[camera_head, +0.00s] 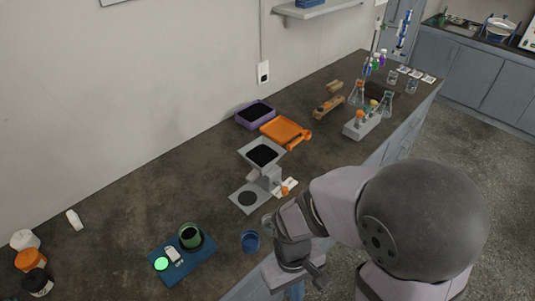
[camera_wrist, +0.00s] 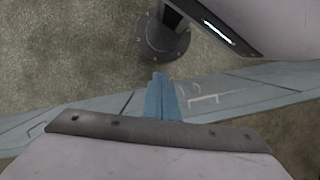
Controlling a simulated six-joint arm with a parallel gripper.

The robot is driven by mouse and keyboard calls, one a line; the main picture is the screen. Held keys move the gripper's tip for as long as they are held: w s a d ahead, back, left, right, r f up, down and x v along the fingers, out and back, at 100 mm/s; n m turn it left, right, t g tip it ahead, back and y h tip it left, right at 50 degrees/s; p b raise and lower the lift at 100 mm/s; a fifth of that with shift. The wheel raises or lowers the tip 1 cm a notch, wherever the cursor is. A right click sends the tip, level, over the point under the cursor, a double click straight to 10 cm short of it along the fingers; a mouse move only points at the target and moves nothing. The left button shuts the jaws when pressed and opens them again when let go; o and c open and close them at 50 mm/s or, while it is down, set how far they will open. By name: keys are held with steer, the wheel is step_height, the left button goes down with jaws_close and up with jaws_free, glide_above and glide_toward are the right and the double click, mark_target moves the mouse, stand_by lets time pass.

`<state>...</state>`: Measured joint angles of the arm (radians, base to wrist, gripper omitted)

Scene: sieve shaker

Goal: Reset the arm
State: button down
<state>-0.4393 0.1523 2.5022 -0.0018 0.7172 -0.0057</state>
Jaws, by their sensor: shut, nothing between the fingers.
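My gripper (camera_wrist: 161,82) shows in the wrist view as two blue fingers pressed together, with nothing between them. It points out over the floor and the cabinet fronts. In the head view my arm hangs at the bench's front edge, and the blue gripper (camera_head: 295,290) shows only in small part at the bottom. The grey device (camera_head: 268,183) with a dark square top and a plate with a dark disc stands on the bench beyond my arm. A blue cup (camera_head: 250,241) stands left of my wrist, apart from it.
A blue base (camera_head: 205,270) with a dark green container and a lit green disc is at the front left. Several bottles (camera_head: 30,258) stand far left. Glassware stands at the far end.

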steer(key=w+d+r+m+t, duration=0.1)
steer(key=w+d+r+m, duration=0.1)
steer(key=d, duration=0.2)
steer(key=w+d+r+m+t+y, duration=0.1)
steer(key=w+d+r+m, duration=0.1)
steer(key=d+r+m, duration=0.1)
steer(key=shift+w+d, duration=0.15)
steer(key=shift+d, duration=0.5)
